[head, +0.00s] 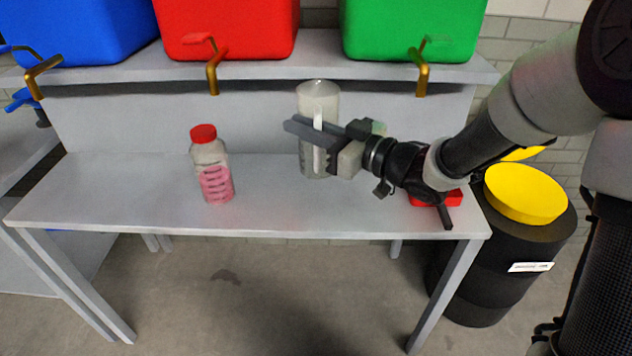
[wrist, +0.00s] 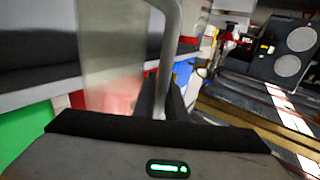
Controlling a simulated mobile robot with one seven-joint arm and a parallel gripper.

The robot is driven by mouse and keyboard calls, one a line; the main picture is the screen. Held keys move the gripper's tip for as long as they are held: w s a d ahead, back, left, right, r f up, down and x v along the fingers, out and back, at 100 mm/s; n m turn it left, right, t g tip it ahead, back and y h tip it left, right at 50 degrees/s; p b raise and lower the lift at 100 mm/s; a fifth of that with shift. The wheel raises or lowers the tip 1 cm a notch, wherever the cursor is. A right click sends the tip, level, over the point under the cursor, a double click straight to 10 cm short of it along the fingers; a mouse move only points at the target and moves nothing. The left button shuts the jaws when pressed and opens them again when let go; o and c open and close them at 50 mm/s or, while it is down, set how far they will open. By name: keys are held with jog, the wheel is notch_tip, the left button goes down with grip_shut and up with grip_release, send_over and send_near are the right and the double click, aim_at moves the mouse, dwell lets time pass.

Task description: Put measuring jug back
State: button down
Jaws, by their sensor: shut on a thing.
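The measuring jug (head: 318,100) is a tall, clear, whitish vessel over the right half of the bench, upright. My gripper (head: 318,130) reaches it from the right and is shut on its handle. In the wrist view the jug (wrist: 112,60) fills the upper left, and its curved handle runs down between the fingers of my gripper (wrist: 163,105). The jug's base appears at or just above the bench top (head: 270,185); I cannot tell whether it touches.
A bottle (head: 209,160) with a red cap and pink contents stands left of the jug. A red object (head: 437,198) lies at the bench's right end under my arm. Blue, red (head: 225,25) and green tanks with brass taps sit on the shelf above. A black drum (head: 500,260) with a yellow lid stands right.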

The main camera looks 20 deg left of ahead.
notch_tip(320, 180, down, 9)
jog(key=b, duration=0.2)
jog(key=shift+s, duration=0.1)
jog(key=shift+f+b, duration=0.1)
jog(key=shift+b, duration=0.3)
jog(key=c, duration=1.8)
grip_release()
jog(key=p, duration=0.2)
send_near(315, 170)
jog(key=shift+w+a+f, duration=0.1)
jog(key=shift+w+a, duration=0.4)
jog(key=shift+w, duration=0.05)
